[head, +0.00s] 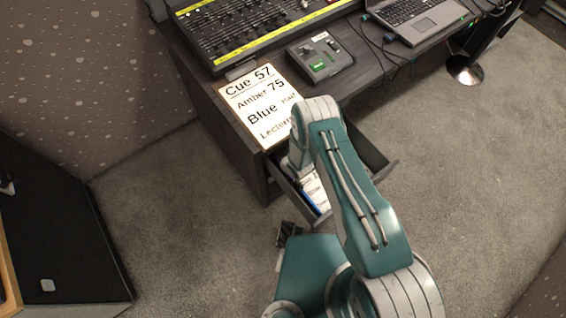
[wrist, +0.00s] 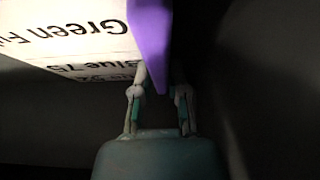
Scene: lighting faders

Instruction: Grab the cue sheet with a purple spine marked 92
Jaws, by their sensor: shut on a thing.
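In the wrist view a cue sheet with a purple spine (wrist: 149,40) stands with the spine between the two fingers of my gripper (wrist: 160,92). My gripper is shut on this sheet at the spine's lower end. The sheet's white face (wrist: 70,35) shows upside-down text, with a "Green" line, a "Blue 75" line and a shadowed line that seems to read 92. In the head view my arm reaches down over the open drawer (head: 378,174), and my gripper and the purple spine are hidden there.
White sheets with a blue edge (head: 308,200) lie in the drawer. On the desk are a large printed cue sheet (head: 255,100), a small control box (head: 318,57), a fader console (head: 235,30) and a laptop (head: 415,18). A dark cabinet (head: 50,230) stands at left.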

